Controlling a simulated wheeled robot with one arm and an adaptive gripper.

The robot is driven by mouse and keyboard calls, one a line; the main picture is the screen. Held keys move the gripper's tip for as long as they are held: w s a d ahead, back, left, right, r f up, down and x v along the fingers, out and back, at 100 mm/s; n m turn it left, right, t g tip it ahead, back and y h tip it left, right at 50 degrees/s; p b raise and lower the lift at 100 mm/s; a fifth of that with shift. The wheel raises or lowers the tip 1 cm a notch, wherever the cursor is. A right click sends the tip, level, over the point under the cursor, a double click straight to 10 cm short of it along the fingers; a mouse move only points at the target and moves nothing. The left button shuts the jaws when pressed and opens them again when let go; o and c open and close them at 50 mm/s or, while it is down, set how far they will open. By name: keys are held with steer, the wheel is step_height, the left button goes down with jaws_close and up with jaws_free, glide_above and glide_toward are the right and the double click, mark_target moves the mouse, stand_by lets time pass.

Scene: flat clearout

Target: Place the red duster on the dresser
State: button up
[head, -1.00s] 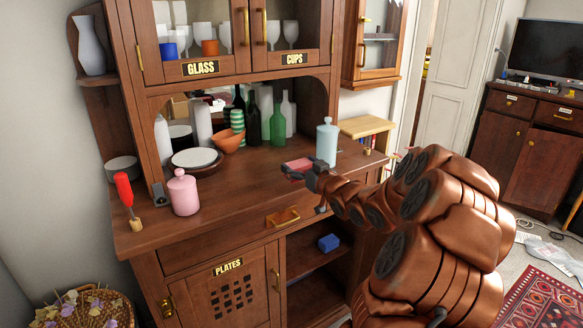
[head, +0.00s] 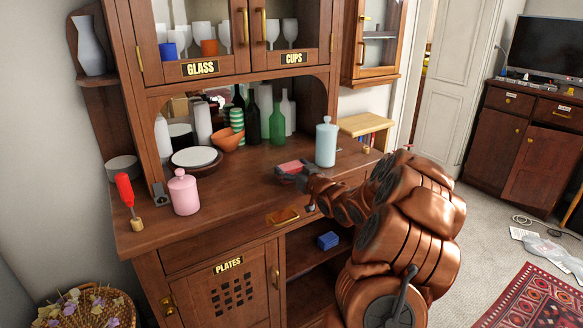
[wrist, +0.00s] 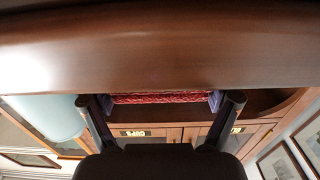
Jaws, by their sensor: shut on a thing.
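The red duster (head: 291,166) is a small red block held between the fingers of my gripper (head: 289,173), over the front middle of the dresser top (head: 235,195). In the wrist view the duster (wrist: 160,97) spans the gap between both fingers of my gripper (wrist: 160,101). The dresser's wooden surface (wrist: 160,50) appears right beside it. The duster is very low over the dresser top; I cannot tell whether it touches. My fingers hide part of it.
A pale blue jar (head: 326,144) stands just right of the duster. Bottles (head: 277,124), an orange bowl (head: 228,138) and plates (head: 196,158) stand behind. A pink jar (head: 183,193) and a red-and-tan item (head: 127,196) are at left. A blue block (head: 328,241) lies on the shelf below.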

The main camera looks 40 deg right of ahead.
steer(key=shift+f, duration=0.15)
steer(key=o, duration=0.9)
steer(key=shift+r, duration=0.25)
steer(key=shift+s+f, duration=0.1)
steer(key=shift+s, duration=0.2)
steer(key=s+a+b, duration=0.1)
steer(key=s, duration=1)
steer(key=shift+s+b, duration=0.2)
steer(key=shift+b, duration=0.1)
